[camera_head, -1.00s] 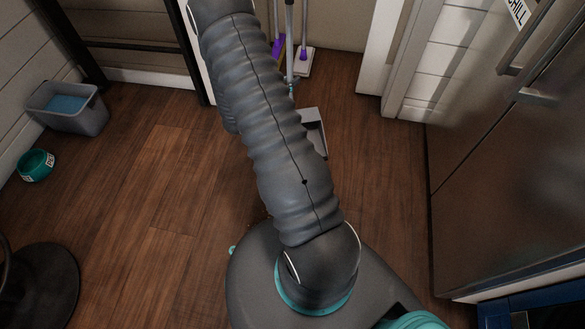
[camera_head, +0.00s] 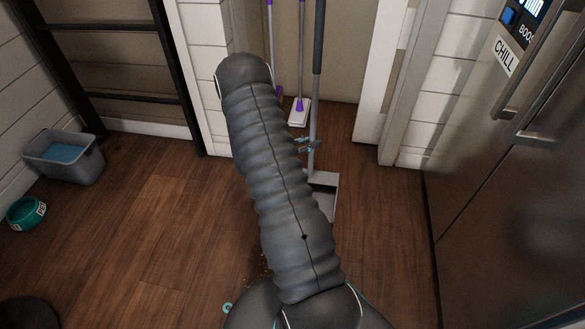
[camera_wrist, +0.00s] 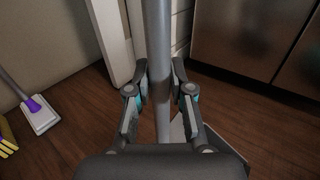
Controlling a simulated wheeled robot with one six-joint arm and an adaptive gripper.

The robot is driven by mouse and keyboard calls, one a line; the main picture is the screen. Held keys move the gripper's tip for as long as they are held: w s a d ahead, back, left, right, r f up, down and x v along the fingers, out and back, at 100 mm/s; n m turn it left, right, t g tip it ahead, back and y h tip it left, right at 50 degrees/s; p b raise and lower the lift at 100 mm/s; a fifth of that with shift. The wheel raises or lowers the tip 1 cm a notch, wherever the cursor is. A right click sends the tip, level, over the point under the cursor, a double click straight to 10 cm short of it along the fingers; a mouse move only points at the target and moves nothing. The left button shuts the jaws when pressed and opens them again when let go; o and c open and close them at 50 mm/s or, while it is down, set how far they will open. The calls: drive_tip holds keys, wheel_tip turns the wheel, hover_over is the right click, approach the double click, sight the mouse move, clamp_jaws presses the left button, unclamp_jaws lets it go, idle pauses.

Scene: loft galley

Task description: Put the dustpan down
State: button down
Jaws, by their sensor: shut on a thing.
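The dustpan (camera_head: 324,190) is grey with a long upright handle (camera_head: 317,75). In the head view its pan is at or just above the wooden floor, partly hidden behind my arm; I cannot tell whether it touches. My gripper (camera_head: 308,145) is at the lower part of the handle. In the wrist view my gripper (camera_wrist: 161,84) is shut around the handle (camera_wrist: 158,40), which runs upright between the fingers. The pan (camera_wrist: 195,130) shows below and right, partly covered by the gripper body.
A mop with a white and purple head (camera_head: 299,112) stands in the alcove behind. A grey bin (camera_head: 64,160) with blue contents and a teal bowl (camera_head: 26,212) are at left. A steel fridge (camera_head: 500,190) stands at right. Crumbs lie near my base.

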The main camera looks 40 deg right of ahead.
drive_tip(key=shift+w+a+f+b, duration=0.25)
drive_tip(key=shift+w+a+f, duration=0.2)
drive_tip(key=shift+a+f, duration=0.7)
drive_tip(key=shift+w+a+f+b, duration=0.2)
drive_tip(key=shift+w+a+f, duration=0.45)
drive_tip(key=shift+f, duration=0.75)
drive_tip(key=shift+w+a+f+b, duration=0.3)
drive_tip(key=shift+a+f, duration=0.75)
drive_tip(key=shift+f, duration=0.25)
drive_tip(key=shift+f, duration=0.2)
drive_tip(key=c, duration=1)
unclamp_jaws()
drive_tip(key=shift+c, duration=0.2)
drive_tip(key=shift+r, duration=0.1)
